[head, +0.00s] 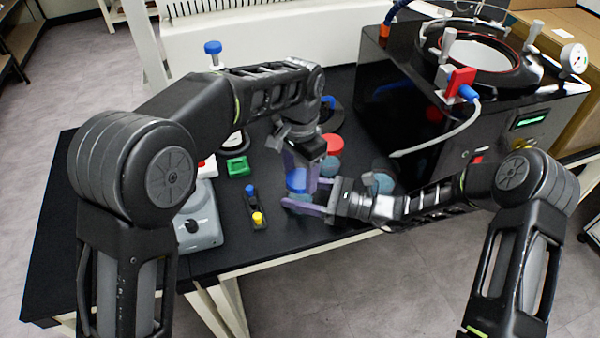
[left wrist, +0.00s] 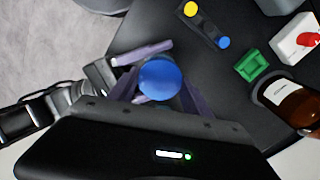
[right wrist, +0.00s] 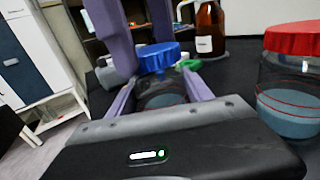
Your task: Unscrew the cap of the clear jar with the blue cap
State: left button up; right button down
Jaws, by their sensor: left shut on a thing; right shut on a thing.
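The clear jar (right wrist: 163,97) with the blue cap (head: 297,178) stands on the black table near its front edge. The cap also shows in the left wrist view (left wrist: 160,80). My left gripper (head: 307,168) reaches down from above, its purple fingers shut on either side of the blue cap. My right gripper (head: 300,202) comes in level from the right, its fingers shut around the jar's body below the cap. The fingers hide part of the jar. Cap and jar appear together and upright; a small gap between them cannot be told.
A red-capped jar (head: 332,143) stands just behind, and another jar (head: 383,181) is to the right, partly hidden by my right arm. The black freeze dryer (head: 400,110) fills the back right. A green block (head: 238,167), a small dark holder (head: 257,207) and a grey scale (head: 200,228) are left.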

pick_arm(q)
jog(key=n, duration=1)
jog(key=shift+n, duration=0.4)
jog(key=n, duration=1)
jog(key=shift+n, duration=0.3)
jog(key=n, duration=0.5)
jog(key=shift+r+n, duration=0.1)
jog(key=shift+n, duration=0.2)
jog(key=n, duration=0.5)
jog(key=shift+n, duration=0.3)
jog(key=n, duration=0.8)
jog(key=shift+n, duration=0.4)
jog(key=shift+s+a+f+n, duration=0.15)
jog(key=shift+f+n, duration=0.15)
jog(key=shift+n, duration=0.1)
jog(key=shift+s+a+f+n, duration=0.1)
jog(key=shift+a+f+n, duration=0.05)
jog(key=shift+f+n, duration=0.2)
jog(key=shift+n, duration=0.55)
jog(key=shift+w+r+n, duration=0.15)
jog(key=shift+r+n, duration=0.15)
jog(key=shift+n, duration=0.2)
jog(key=shift+r, duration=0.2)
pick_arm(e)
jog(key=shift+w+d, duration=0.15)
